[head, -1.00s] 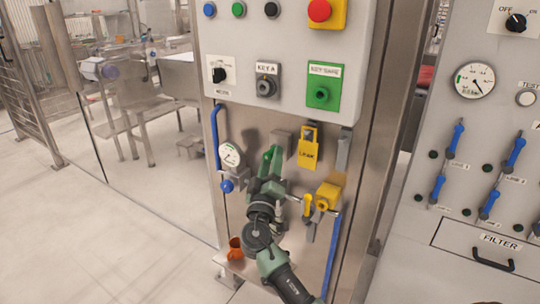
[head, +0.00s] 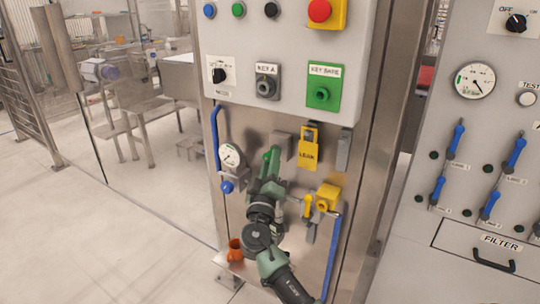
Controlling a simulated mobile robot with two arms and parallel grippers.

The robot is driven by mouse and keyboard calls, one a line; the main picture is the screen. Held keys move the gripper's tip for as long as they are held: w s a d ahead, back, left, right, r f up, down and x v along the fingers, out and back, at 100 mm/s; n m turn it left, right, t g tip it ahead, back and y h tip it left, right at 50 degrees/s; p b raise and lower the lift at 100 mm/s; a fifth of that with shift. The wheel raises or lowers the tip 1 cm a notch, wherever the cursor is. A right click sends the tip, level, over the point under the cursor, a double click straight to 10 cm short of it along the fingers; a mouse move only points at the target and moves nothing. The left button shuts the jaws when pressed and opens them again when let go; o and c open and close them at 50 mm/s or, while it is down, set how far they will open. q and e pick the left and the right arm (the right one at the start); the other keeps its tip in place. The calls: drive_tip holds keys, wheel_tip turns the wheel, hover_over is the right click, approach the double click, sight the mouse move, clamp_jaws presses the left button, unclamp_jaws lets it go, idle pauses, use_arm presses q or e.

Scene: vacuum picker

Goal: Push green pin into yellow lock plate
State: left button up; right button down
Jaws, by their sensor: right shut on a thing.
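My right gripper (head: 267,178), with my dark and green arm behind it, reaches up from the bottom to the lower steel panel. It is shut at a slim green upright piece (head: 274,157) that appears to be the green pin. The wrist hides much of its jaws, and the pin's tip cannot be made out clearly. The yellow lock plate (head: 308,157), a labelled tag-like plate with a dark opening near its top, hangs on the panel to the right of the gripper, apart from it. My left gripper is not in view.
A yellow block (head: 328,197) with a yellow lever (head: 307,207) sits right of my wrist. A gauge (head: 230,156) and blue knob (head: 227,187) are at left. An orange cup (head: 235,249) stands on a low ledge. The control box (head: 285,50) overhangs above.

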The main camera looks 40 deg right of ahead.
sight(265, 156)
drive_tip(key=shift+s+a+f, duration=0.1)
drive_tip(key=shift+s+a, duration=0.05)
drive_tip(key=shift+a, duration=0.25)
drive_tip(key=shift+s+a+b, duration=0.25)
drive_tip(key=shift+s+a, duration=0.05)
drive_tip(key=shift+a, duration=0.4)
drive_tip(key=shift+s+a+b, duration=0.25)
drive_tip(key=shift+a, duration=0.4)
drive_tip(key=shift+s+a, duration=0.15)
drive_tip(key=shift+a, duration=0.2)
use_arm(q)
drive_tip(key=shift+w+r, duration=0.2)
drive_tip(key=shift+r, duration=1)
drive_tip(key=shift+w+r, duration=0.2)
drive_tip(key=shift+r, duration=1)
use_arm(e)
drive_tip(key=shift+s+a, duration=0.1)
drive_tip(key=shift+a, duration=0.05)
